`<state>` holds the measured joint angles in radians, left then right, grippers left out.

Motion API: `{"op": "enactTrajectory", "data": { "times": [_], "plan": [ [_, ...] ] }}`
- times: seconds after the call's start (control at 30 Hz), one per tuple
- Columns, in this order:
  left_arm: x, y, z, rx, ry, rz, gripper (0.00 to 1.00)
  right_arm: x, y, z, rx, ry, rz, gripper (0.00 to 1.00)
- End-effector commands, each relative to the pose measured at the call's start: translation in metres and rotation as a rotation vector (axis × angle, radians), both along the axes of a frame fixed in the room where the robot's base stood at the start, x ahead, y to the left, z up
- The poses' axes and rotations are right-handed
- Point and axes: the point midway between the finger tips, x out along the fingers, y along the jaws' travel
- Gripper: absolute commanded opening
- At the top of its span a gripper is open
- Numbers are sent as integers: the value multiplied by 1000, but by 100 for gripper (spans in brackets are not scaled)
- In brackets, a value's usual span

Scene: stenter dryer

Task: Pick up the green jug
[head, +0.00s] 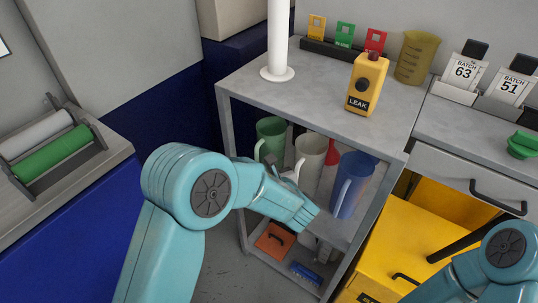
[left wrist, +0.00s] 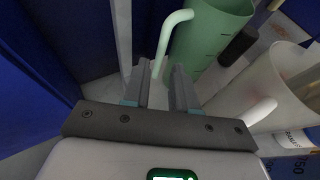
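The green jug (head: 271,138) stands on the middle shelf of the grey rack, at the left of a row of jugs. In the left wrist view the green jug (left wrist: 215,40) is upper centre, its pale green handle (left wrist: 168,42) facing me. My left gripper (left wrist: 160,66) is open, with a finger on each side of the lower handle in the picture. I see no finger closed on it. In the head view my left arm reaches to the rack front, and its fingertips are hard to make out. My right arm shows at lower right; its gripper is out of view.
A white jug (head: 309,157) and a blue jug (head: 352,185) stand right of the green one, with a red item (head: 331,152) behind. The rack's top (head: 310,88) carries a yellow LEAK device (head: 367,84). A rack post (head: 229,125) stands left of the jugs.

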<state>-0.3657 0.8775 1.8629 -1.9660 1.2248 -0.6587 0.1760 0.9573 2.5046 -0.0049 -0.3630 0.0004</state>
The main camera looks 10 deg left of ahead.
Motion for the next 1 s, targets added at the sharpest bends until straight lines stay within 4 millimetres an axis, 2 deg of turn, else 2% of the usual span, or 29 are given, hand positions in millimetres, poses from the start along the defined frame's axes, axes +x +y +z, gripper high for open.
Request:
{"op": "enactTrajectory", "data": {
  "times": [0.27, 0.5, 0.8, 0.83, 0.9, 1.0],
  "plan": [
    [20, 15, -11, -1, 0, 1, 27, 0, 0, -2, 0, 0, 0, 0],
    [50, 36, -25, 0, 2, 3, 27, 0, 0, -5, 0, 0, 0, 0],
    [55, 40, -26, 0, 1, 1, 27, 0, 0, -5, 0, 0, 0, 0],
    [55, 40, -26, 0, 1, 1, 20, 0, 0, -5, 0, 0, 0, 0],
    [55, 40, -26, -1, 1, 0, 0, 0, 0, -5, 0, 0, 0, 0],
    [55, 40, -26, 0, 1, 1, 0, 0, 0, -5, 0, 0, 0, 0]
  ]
}}
